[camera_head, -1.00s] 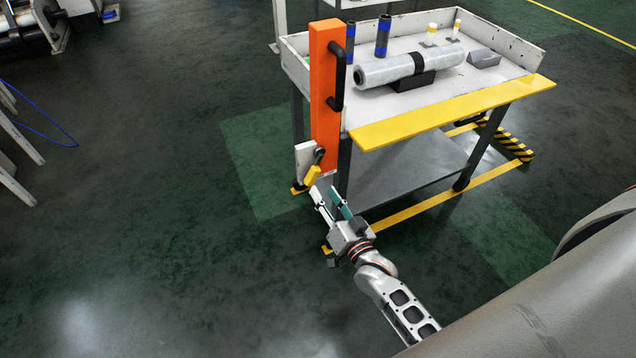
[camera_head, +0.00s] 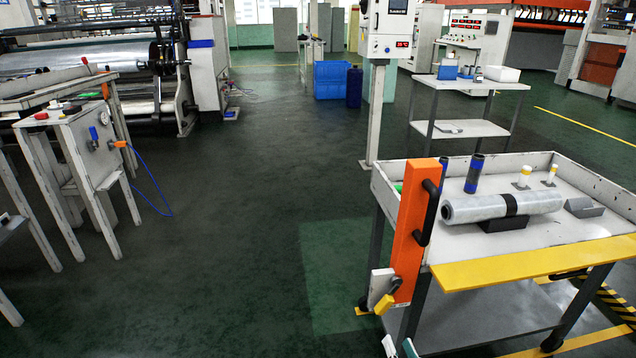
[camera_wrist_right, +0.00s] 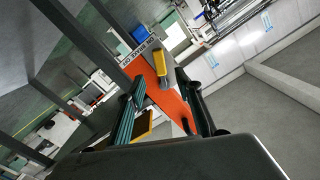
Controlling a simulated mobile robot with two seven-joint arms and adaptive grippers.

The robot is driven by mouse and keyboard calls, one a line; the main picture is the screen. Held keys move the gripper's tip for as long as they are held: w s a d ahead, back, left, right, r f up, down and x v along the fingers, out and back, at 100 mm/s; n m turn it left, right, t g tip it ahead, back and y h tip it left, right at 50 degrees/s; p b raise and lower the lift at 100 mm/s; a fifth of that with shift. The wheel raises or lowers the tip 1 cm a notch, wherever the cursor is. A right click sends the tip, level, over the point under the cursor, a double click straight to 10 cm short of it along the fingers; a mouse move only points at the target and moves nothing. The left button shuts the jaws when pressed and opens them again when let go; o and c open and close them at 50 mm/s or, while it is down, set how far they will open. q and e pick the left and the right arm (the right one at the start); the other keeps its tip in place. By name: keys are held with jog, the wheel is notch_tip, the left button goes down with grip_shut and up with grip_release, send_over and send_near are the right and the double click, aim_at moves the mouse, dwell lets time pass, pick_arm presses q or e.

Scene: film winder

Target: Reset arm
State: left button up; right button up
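My right gripper (camera_head: 399,347) shows only by its fingertips at the bottom edge of the head view. It is just below the lower end of the orange upright bar (camera_head: 411,238) and its yellow-tipped lever (camera_head: 383,304). In the right wrist view the gripper (camera_wrist_right: 165,90) is open, its fingers apart and nothing held between them. The orange bar (camera_wrist_right: 172,102) and the yellow lever part (camera_wrist_right: 162,68) lie beyond the fingers, and I see no clear contact. My left gripper is not in view.
The white cart (camera_head: 590,185) with a yellow front edge (camera_head: 540,262) carries a wrapped film roll (camera_head: 475,209) and a blue-banded dark cylinder (camera_head: 474,174). A control post (camera_head: 377,120) stands behind. A valve stand (camera_head: 90,150) is at left. The floor between is clear.

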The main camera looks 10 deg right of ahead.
pick_arm(q)
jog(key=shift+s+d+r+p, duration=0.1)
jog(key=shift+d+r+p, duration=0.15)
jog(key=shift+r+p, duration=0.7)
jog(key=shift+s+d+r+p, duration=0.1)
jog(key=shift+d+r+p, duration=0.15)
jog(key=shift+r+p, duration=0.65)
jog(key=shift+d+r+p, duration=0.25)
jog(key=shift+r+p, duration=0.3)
jog(key=shift+p, duration=0.7)
pick_arm(e)
jog(key=s+a+f+n+g, duration=0.1)
jog(key=s+a+n+g, duration=0.1)
jog(key=s, duration=0.8)
jog(key=s+a+f+n+g+y, duration=0.1)
jog(key=s+n+g, duration=0.4)
jog(key=s, duration=0.6)
jog(key=shift+a+n+y, duration=0.3)
jog(key=shift+a+n, duration=0.5)
jog(key=shift+n, duration=0.3)
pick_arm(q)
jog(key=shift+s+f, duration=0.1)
